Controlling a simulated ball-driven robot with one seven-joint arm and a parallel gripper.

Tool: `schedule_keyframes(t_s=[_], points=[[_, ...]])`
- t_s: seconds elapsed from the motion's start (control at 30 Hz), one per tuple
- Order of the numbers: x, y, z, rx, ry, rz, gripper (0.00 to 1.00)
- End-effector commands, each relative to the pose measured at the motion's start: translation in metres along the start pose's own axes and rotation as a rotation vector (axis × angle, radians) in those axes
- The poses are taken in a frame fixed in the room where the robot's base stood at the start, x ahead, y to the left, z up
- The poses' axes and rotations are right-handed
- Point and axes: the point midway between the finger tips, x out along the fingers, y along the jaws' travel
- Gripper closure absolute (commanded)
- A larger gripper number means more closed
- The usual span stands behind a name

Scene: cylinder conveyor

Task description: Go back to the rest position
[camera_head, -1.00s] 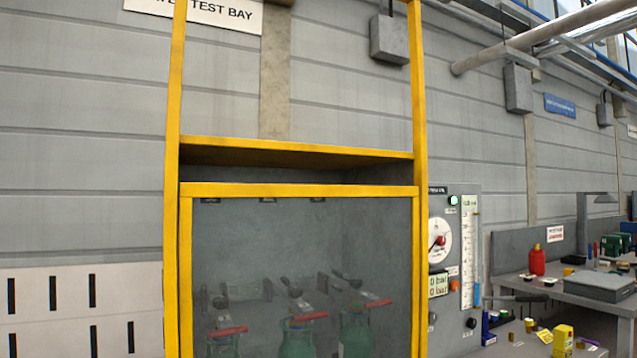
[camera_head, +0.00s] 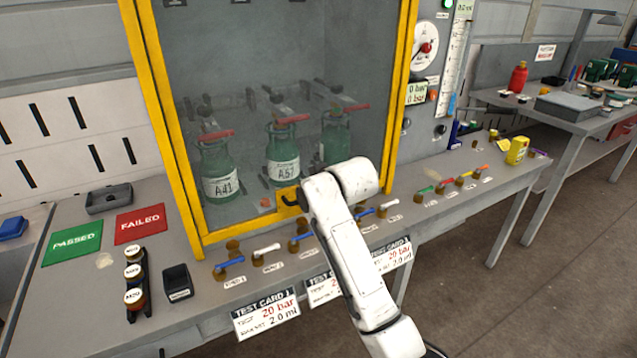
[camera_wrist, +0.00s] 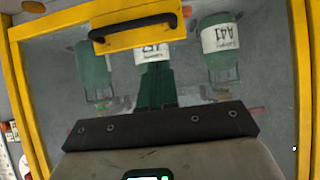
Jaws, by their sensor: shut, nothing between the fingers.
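My white arm reaches up from the lower right in the head view and ends in front of the test bay's lower front edge. My gripper (camera_wrist: 157,88) shows in the wrist view, its fingers together and empty, pointing towards the bay's clear door. The wrist view is upside down. The door (camera_head: 215,100) is closed in its yellow frame. Its black handle (camera_head: 290,201) is just left of my arm's bend and also shows in the wrist view (camera_wrist: 133,27), apart from the fingers. In the head view, my arm hides the gripper.
Behind the door stand green bottles, including A41 (camera_head: 219,178) and A57 (camera_head: 284,160). The bench holds a green PASSED mat (camera_head: 73,242), a red FAILED mat (camera_head: 141,224), a row of small valves (camera_head: 229,262) and test cards (camera_head: 265,316). Open floor (camera_head: 520,290) lies right.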

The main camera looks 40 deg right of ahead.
Motion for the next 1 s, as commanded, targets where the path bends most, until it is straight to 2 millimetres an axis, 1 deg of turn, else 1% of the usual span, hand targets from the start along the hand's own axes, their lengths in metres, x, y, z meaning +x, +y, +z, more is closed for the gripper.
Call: schedule_keyframes(t_s=[0.03, 0.1, 0.2, 0.3, 0.43, 0.63, 0.73, 0.77, 0.87, 0.97, 1.0], points=[[-0.01, 0.0, 0.0, 0.0, 0.002, -0.001, 1.0], [-0.021, 0.0, 0.0, 0.001, 0.002, -0.001, 1.0], [-0.035, 0.0, -0.001, 0.001, 0.002, 0.0, 1.0], [-0.044, 0.0, 0.0, 0.001, 0.0, 0.0, 1.0], [-0.05, 0.0, 0.0, 0.001, -0.001, 0.001, 1.0], [-0.051, 0.0, 0.0, 0.001, -0.001, 0.001, 1.0], [-0.05, -0.003, 0.007, 0.0, -0.013, -0.004, 1.0], [-0.05, -0.005, 0.013, -0.001, -0.022, -0.007, 1.0], [-0.049, -0.019, 0.05, -0.006, -0.085, -0.027, 1.0], [-0.054, -0.039, 0.108, -0.017, -0.183, -0.054, 1.0], [-0.059, -0.047, 0.135, -0.024, -0.23, -0.065, 1.0]])
